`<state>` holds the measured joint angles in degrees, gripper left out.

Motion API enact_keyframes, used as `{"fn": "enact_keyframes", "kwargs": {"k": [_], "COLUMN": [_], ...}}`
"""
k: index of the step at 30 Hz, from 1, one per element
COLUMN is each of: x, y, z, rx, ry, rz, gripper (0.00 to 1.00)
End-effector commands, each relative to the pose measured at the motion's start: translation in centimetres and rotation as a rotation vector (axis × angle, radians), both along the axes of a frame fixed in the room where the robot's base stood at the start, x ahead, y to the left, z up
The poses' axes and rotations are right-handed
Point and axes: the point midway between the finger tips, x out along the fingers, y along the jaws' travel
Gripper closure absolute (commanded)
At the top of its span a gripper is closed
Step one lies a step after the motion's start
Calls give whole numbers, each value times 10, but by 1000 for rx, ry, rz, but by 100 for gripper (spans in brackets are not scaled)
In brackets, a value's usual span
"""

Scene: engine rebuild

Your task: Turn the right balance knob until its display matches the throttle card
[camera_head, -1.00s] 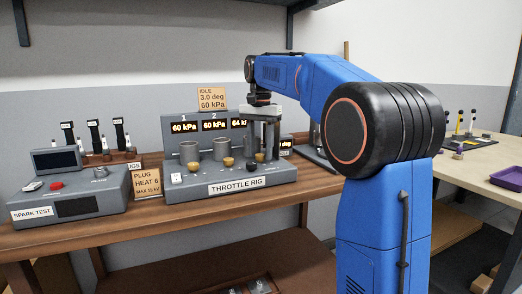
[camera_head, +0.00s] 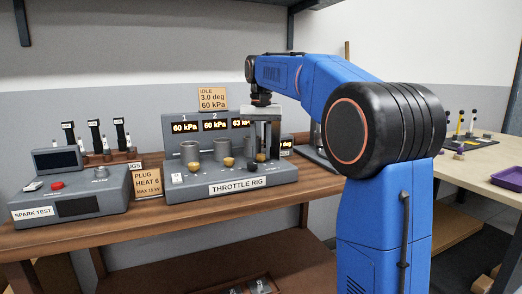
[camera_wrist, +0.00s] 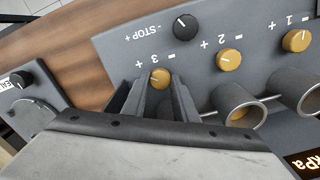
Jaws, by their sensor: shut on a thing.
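The throttle rig (camera_head: 178,190) is a grey box on the wooden bench. Its first display (camera_head: 185,127) and second display (camera_head: 215,125) read 60 kPa. The third display (camera_head: 241,123) reads 63, with its right end hidden behind my gripper (camera_head: 263,150). The throttle card (camera_head: 212,99) above reads IDLE, 3.0 deg, 60 kPa. In the wrist view, the right balance knob (camera_wrist: 160,77), brass and marked 3, sits between the fingertips of my gripper (camera_wrist: 155,88), which is shut on it. Its white pointer line shows.
Brass knobs 2 (camera_wrist: 229,59) and 1 (camera_wrist: 296,40) and a black stop knob (camera_wrist: 185,27) sit nearby on the panel. Metal cylinders (camera_wrist: 237,102) stand close beside the fingers. The spark test box (camera_head: 85,195) and plug card (camera_head: 146,183) are to the left.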

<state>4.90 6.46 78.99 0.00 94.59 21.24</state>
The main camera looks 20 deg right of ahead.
Motion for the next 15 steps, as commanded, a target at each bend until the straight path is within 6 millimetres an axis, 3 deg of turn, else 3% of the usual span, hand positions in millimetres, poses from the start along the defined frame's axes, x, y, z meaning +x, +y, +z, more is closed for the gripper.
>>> {"fn": "enact_keyframes", "kwargs": {"k": [15], "x": [0], "y": [0], "z": [1], "rx": [-1], "ry": [-2], "rz": [445], "gripper": [96]}}
